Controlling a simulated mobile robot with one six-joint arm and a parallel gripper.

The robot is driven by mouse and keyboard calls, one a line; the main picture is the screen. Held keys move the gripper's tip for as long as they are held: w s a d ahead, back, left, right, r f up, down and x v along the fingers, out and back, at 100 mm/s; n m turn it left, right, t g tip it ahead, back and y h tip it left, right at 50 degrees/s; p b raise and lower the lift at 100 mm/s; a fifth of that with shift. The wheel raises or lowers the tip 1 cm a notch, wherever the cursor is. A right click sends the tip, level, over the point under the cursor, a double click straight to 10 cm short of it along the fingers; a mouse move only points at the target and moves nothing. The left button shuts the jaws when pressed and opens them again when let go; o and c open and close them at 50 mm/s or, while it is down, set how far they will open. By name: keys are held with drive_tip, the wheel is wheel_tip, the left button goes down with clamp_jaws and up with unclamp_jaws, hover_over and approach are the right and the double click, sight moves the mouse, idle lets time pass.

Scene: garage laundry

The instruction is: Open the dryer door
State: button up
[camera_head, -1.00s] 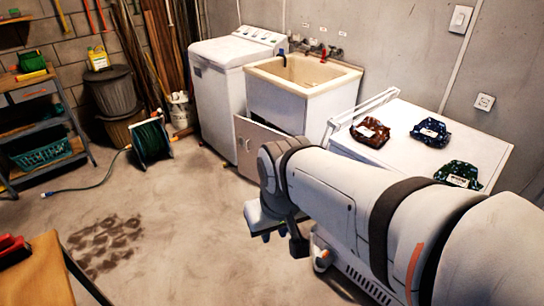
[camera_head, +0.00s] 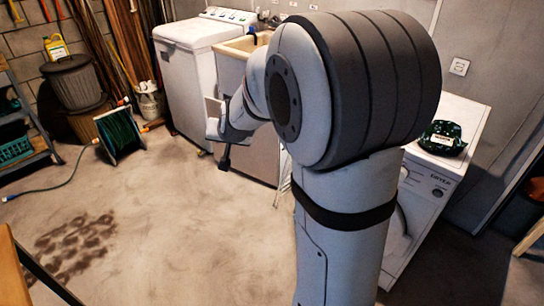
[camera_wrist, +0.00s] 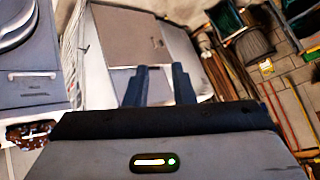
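The white dryer (camera_head: 425,185) stands at the right in the head view, with its label on the front panel. Its round door (camera_head: 397,228) shows only as a dark curved edge; my arm hides the rest. In the wrist view, part of a round door (camera_wrist: 15,22) shows at the upper left, on a tilted grey front with a pale bar. My gripper (camera_wrist: 160,72) has two dark fingers apart, with nothing between them. It points toward the sink cabinet, to the left of the dryer and away from its door.
The sink cabinet (camera_head: 262,153) and a white top-loading machine (camera_head: 188,85) stand to the left. A hose reel (camera_head: 120,133) is farther left. The floor (camera_head: 185,235) in front is clear.

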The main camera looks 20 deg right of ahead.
drive_tip(key=w+d+f+m+t+h+b, duration=0.1)
drive_tip(key=w+d+f+m+h+b, duration=0.25)
drive_tip(key=w+d+f, duration=0.55)
drive_tip(key=w+d+f+m+t+h+b, duration=0.1)
drive_tip(key=w+d+f+m+h+b, duration=0.35)
drive_tip(key=f, duration=0.65)
drive_tip(key=s+d+f+m+g+h+b, duration=0.3)
drive_tip(key=d+f+g+h+b, duration=0.15)
drive_tip(key=d+f, duration=0.65)
drive_tip(key=s+d+f+m+g+h+b, duration=0.25)
drive_tip(key=d+f+h+b, duration=0.35)
drive_tip(key=f, duration=0.8)
drive_tip(key=shift+m+y, duration=0.45)
drive_tip(key=shift+y, duration=0.1)
drive_tip(key=x, duration=0.8)
drive_tip(key=shift+w, duration=0.1)
clamp_jaws()
